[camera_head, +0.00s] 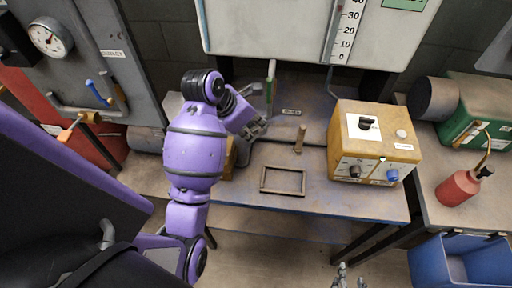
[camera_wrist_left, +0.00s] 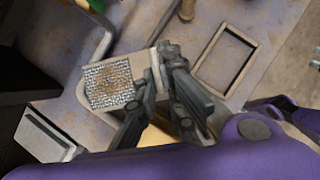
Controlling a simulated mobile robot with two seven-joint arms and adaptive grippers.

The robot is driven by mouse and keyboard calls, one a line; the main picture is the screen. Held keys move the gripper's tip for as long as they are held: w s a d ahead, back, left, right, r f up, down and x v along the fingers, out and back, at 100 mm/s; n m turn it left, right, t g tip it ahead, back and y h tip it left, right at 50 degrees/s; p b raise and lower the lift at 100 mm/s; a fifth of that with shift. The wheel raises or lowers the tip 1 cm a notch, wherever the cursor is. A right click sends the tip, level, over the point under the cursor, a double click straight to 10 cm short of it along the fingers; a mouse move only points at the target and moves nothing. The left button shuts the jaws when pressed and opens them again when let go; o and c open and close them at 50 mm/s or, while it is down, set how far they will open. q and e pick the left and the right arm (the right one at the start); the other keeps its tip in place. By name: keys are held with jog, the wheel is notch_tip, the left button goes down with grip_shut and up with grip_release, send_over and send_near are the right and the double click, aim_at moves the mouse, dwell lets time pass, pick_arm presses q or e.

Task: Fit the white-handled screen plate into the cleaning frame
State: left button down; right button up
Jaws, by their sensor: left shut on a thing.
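The screen plate (camera_wrist_left: 110,84) shows in the left wrist view as a pale plate with a speckled mesh panel. My left gripper (camera_wrist_left: 162,82) is shut on its right end, where the fingers partly cover the pale handle. In the head view my left gripper (camera_head: 258,128) is above the left part of the bench, and the plate is mostly hidden there. The cleaning frame (camera_head: 283,192) is an empty dark rectangle lying flat on the bench, to the right of my left gripper. It also shows in the left wrist view (camera_wrist_left: 247,67). My right gripper (camera_head: 349,277) barely shows at the bottom edge.
A yellow control box (camera_head: 375,143) stands on the right of the bench (camera_head: 335,200). A short wooden peg (camera_head: 300,139) stands behind the frame. A green upright handle (camera_head: 270,82) is behind my left gripper. The bench front edge is clear.

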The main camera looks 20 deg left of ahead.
pick_arm(q)
notch_tip(320, 180, down, 5)
jog(key=shift+f, duration=0.7)
notch_tip(320, 180, down, 2)
jog(key=shift+f, duration=0.25)
jog(key=shift+w+f, duration=0.1)
jog(key=shift+f, duration=0.35)
pick_arm(e)
jog(key=shift+w+d+r, duration=0.1)
jog(key=shift+w+r, duration=0.1)
jog(key=shift+w, duration=0.1)
pick_arm(q)
jog(key=shift+f, duration=0.1)
jog(key=shift+f, duration=0.1)
jog(key=c, duration=1.9)
grip_release()
jog(key=shift+o, duration=0.2)
